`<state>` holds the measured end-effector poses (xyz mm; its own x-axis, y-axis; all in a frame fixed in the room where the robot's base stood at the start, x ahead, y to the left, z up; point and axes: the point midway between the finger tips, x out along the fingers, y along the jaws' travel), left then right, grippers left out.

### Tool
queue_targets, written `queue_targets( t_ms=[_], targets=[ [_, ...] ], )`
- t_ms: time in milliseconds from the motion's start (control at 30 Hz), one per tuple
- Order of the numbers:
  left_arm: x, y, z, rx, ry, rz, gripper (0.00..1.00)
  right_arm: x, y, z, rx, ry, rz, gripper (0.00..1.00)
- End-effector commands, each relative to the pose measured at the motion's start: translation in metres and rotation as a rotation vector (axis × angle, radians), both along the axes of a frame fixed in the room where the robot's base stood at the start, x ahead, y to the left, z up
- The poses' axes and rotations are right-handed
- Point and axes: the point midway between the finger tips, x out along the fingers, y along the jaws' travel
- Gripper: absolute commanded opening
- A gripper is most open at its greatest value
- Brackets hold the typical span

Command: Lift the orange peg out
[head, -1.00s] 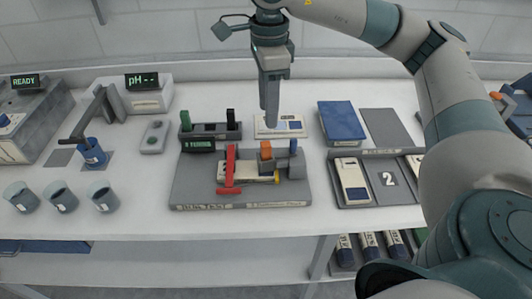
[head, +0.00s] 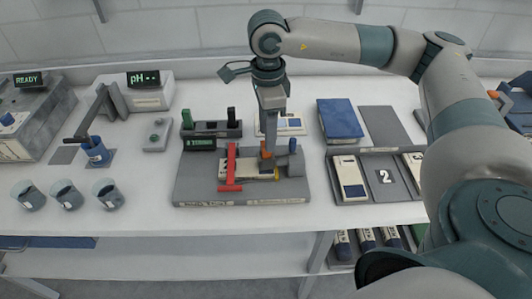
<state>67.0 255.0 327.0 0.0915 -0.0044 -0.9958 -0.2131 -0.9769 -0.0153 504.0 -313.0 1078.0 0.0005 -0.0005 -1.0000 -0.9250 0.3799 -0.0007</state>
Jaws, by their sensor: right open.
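The orange peg (head: 266,165) stands in the grey fixture board (head: 190,183), between a red clamp-like bar (head: 231,168) and a grey block with a blue peg (head: 293,146). My right gripper (head: 268,150) points down right at the orange peg, its fingers at the peg's top and hiding part of it. It is open. I cannot tell whether the fingers touch the peg. A pale device (head: 252,170) lies on the board under the red bar and by the peg. My left gripper is not in view.
A rack with a green peg (head: 187,119) and a black peg (head: 232,114) stands behind the board. Cups (head: 67,195) and a pH meter (head: 146,92) are on the left.

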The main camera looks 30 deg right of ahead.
Motion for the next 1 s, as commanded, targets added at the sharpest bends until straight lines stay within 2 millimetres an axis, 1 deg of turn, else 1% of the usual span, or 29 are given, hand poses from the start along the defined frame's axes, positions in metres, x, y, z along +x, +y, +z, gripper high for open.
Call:
queue_targets(
  t_ms=[33,200,300,400,533,900,933,967,1000],
  targets=[
    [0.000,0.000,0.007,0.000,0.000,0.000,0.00,0.000,0.000,-0.002,0.000,0.004,0.000,0.41],
    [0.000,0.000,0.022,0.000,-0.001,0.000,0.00,0.003,0.001,-0.019,0.000,0.004,0.000,0.41],
    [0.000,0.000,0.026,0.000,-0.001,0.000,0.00,0.004,0.001,-0.033,0.000,0.003,0.000,0.41],
    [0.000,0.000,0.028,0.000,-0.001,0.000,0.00,0.004,0.001,-0.041,0.000,0.002,0.000,0.41],
    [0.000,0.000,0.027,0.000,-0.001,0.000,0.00,0.004,0.001,-0.045,0.001,0.001,0.001,0.41],
    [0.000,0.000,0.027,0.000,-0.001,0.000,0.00,0.004,0.001,-0.045,0.000,0.000,0.000,0.41],
    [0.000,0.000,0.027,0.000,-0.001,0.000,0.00,0.004,0.001,-0.045,0.000,0.001,0.000,0.38],
    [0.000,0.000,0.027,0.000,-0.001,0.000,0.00,0.004,0.001,-0.045,0.000,0.001,0.000,0.31],
    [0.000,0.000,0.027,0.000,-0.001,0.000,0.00,0.004,0.001,-0.045,0.000,0.000,0.000,0.21]
  ],
)
